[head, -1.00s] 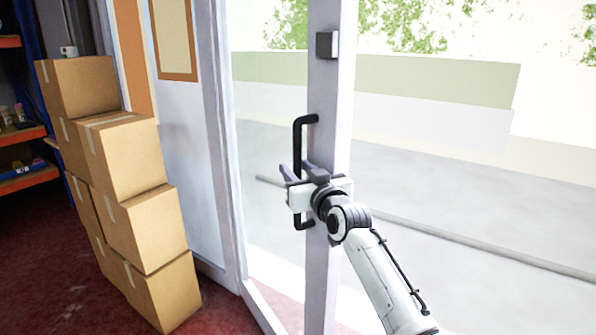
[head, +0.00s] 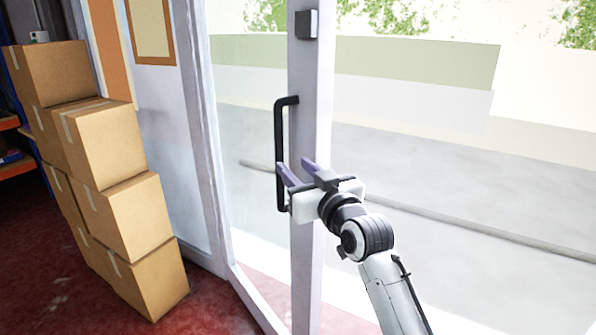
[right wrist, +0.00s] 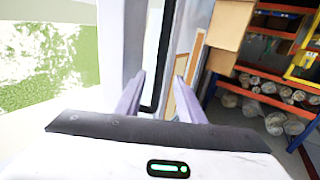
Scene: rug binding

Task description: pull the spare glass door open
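The spare glass door has a pale grey upright (head: 308,110) with a long black handle (head: 280,140) on its left side. My right gripper (head: 293,165) is beside the lower part of the handle, its two purple-grey fingers apart. In the right wrist view, the fingers (right wrist: 158,92) are spread, and the black handle (right wrist: 158,50) shows in the gap, closer to the left finger. I cannot tell whether the fingertips reach around or touch the handle. My left gripper is not in view.
Cardboard boxes (head: 120,210) are stacked at the left, near a grey door frame (head: 205,150). Shelving with orange beams (right wrist: 270,95) holds rolls in the right wrist view. Red floor (head: 205,300) is bare between boxes and door.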

